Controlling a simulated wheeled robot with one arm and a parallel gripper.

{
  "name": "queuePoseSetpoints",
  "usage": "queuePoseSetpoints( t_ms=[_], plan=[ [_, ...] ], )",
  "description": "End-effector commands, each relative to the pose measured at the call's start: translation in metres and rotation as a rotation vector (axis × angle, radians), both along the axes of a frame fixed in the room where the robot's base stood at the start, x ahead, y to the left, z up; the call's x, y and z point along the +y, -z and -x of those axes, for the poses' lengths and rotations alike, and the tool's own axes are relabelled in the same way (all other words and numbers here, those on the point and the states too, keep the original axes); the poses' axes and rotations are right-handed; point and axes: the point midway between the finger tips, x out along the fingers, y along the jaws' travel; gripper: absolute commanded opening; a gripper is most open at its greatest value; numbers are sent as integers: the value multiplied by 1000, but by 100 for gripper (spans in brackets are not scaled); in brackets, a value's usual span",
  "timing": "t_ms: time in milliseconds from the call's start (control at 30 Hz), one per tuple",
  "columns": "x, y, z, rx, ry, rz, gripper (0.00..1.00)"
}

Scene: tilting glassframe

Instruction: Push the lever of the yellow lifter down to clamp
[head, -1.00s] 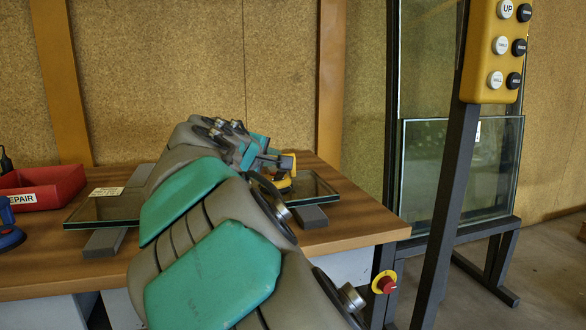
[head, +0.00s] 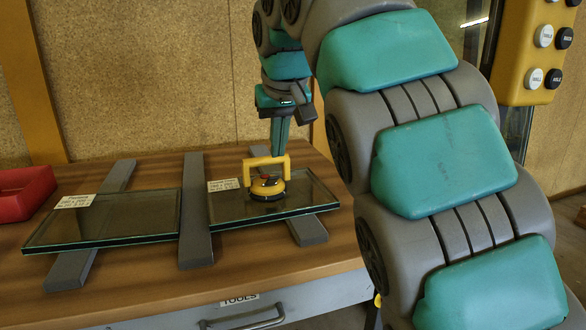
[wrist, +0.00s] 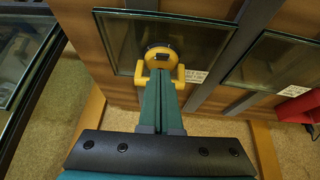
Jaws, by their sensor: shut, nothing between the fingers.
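The yellow lifter (head: 266,188) stands upright on the right glass pane (head: 310,194), its round base on the glass and its yellow handle on top. In the wrist view the lifter (wrist: 180,73) is at the top centre, with a dark piece on its round body; I cannot tell the lever's position. My gripper (head: 279,151) is shut and empty, pointing down at the lifter from behind its handle. In the wrist view my gripper's fingers (wrist: 160,75) are together and overlap the handle; I cannot tell whether they touch it.
A second labelled glass pane (head: 110,219) lies to the left on grey bars (head: 196,215). A red bin (head: 20,194) is at the far left of the wooden table. A yellow button box (head: 518,50) hangs at the right. My arm hides the table's right side.

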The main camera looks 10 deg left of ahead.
Motion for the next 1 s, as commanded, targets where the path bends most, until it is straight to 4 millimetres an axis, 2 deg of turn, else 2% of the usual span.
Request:
queuePoseSetpoints(
  t_ms=[200, 567, 867, 1000],
  plan=[
    [3, -7, 11, 35, -15, -27, 0],
    [3, -5, 11, 36, -14, -25, 0],
    [7, 11, 4, 36, -14, -25, 0],
    [11, 31, -2, 39, -13, -22, 0]
  ],
)
